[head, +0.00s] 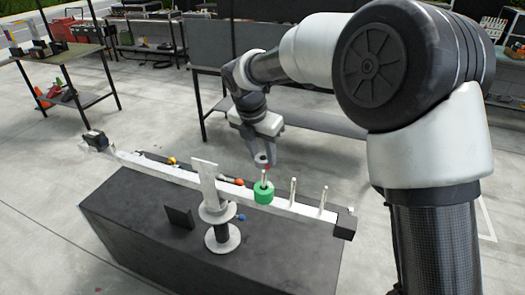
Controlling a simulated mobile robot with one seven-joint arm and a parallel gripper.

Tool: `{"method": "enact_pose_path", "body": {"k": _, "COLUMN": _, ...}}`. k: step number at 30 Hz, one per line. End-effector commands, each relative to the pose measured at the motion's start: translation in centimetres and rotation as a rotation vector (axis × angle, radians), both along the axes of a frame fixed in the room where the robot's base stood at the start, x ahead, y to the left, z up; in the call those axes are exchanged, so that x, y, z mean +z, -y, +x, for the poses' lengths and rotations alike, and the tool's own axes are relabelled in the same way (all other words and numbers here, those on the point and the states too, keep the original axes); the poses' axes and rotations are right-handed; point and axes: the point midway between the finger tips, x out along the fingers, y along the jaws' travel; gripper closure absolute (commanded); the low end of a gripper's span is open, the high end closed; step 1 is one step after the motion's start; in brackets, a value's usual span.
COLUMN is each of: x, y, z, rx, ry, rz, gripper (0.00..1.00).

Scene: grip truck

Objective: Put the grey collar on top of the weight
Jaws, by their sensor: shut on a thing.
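A green weight (263,193) sits on the white balance beam (280,201), around an upright peg that sticks up through it. My gripper (262,163) points down just above and slightly behind the peg, with a small red spot at its tip. It is shut on a small grey piece, which I take to be the grey collar; the fingers mostly hide it. The collar appears above the weight and apart from it. Whether it is lined up with the peg is hard to tell from this view.
The beam rests on a central post (221,233) on a black-topped bench (150,225). Two bare pegs (292,191) stand right of the weight. A black block (345,222) is at the beam's right end. Small coloured items (239,182) lie behind the beam.

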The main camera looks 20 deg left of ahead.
Motion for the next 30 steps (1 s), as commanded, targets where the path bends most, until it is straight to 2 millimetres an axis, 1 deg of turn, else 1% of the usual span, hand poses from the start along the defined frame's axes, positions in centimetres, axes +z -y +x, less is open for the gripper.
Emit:
{"method": "enact_pose_path", "body": {"k": 1, "x": -0.6, "y": 0.0, "z": 0.0, "rx": 0.000, "ry": 0.000, "rz": 0.000, "gripper": 0.96}}
{"method": "enact_pose_path", "body": {"k": 30, "x": -5.2, "y": 0.0, "z": 0.0, "rx": -0.001, "ry": 0.000, "rz": -0.001, "gripper": 0.96}}
